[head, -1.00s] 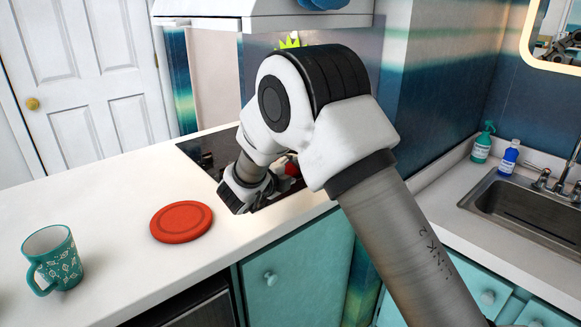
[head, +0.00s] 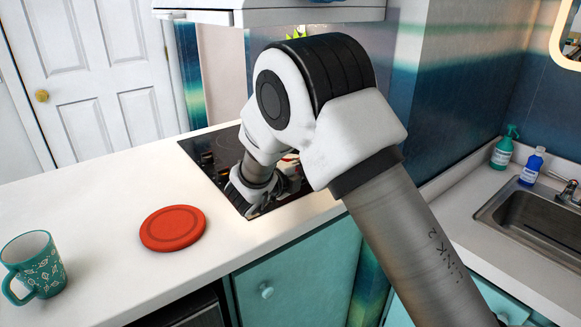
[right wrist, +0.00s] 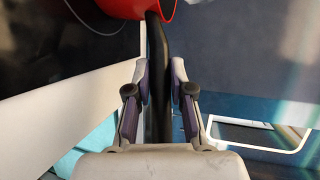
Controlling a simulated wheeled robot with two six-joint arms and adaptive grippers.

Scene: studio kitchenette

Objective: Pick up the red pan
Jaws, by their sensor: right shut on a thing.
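The red pan (right wrist: 140,8) shows at the top edge of the right wrist view, partly cut off. Its long black handle (right wrist: 160,45) runs down the middle of that view. My right gripper (right wrist: 159,68) is shut on the handle, one finger on each side. In the head view my right arm reaches over the black cooktop (head: 212,158) and hides most of the pan; only a small bit of red shows behind the wrist. I cannot tell whether the pan touches the cooktop. My left gripper is not in view.
A flat red disc (head: 173,228) lies on the white counter (head: 95,200) left of the cooktop. A teal patterned mug (head: 35,268) stands farther left. The range hood (head: 210,14) hangs above. Two bottles (head: 504,146) and a sink (head: 535,225) are at the right.

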